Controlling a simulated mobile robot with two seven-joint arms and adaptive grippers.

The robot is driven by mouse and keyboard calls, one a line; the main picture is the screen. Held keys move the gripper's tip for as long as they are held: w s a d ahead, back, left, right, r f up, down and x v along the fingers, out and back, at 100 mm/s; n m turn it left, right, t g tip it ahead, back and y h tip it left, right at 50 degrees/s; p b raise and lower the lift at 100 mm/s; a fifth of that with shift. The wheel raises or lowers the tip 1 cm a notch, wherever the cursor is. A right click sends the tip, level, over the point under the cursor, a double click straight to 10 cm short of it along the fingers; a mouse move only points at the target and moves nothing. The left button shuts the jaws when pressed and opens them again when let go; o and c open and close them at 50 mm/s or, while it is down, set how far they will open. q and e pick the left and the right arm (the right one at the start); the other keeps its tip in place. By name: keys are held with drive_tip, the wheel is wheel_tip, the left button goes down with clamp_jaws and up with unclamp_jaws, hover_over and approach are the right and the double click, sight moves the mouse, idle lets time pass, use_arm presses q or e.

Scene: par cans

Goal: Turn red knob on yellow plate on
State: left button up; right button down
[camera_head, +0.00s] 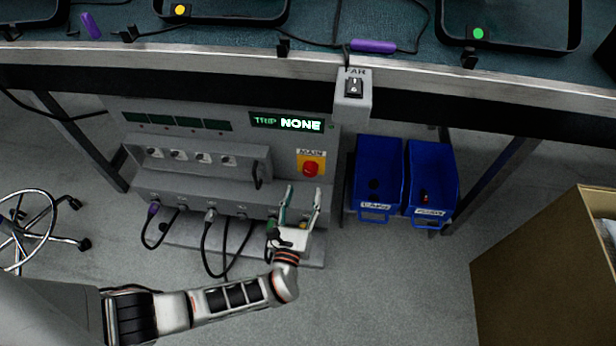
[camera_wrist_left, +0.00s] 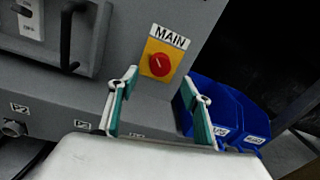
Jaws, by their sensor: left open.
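The red knob (camera_head: 310,168) sits on a yellow plate (camera_head: 301,158) labelled MAIN, on the grey panel under the table. In the left wrist view the red knob (camera_wrist_left: 159,64) is round with a small pale mark, and the yellow plate (camera_wrist_left: 150,72) is tilted in the picture. My left gripper (camera_head: 302,190) is open and empty, just below the knob in the head view. In the left wrist view its fingers (camera_wrist_left: 165,85) are spread, with the knob showing beyond and between their tips. My right gripper is not in view.
A display (camera_head: 290,122) reads TRIP NONE above the plate. A handle (camera_head: 258,175) juts out left of the knob. Blue bins (camera_head: 376,170) stand to the right. Cables hang from the lower panel. The table edge (camera_head: 220,55) overhangs above.

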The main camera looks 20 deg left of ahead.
sight(309, 173)
use_arm(q)
drive_tip(key=b+x, duration=0.1)
drive_tip(key=x, duration=0.5)
drive_tip(key=shift+w+f, duration=0.1)
drive_tip(key=shift+w, duration=0.3)
drive_tip(key=shift+w+a+b, duration=0.1)
drive_tip(key=shift+w+b, duration=0.2)
drive_tip(key=shift+w, duration=0.05)
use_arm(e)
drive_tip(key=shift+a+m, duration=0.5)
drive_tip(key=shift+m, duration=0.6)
use_arm(q)
drive_tip(key=c, duration=1.1)
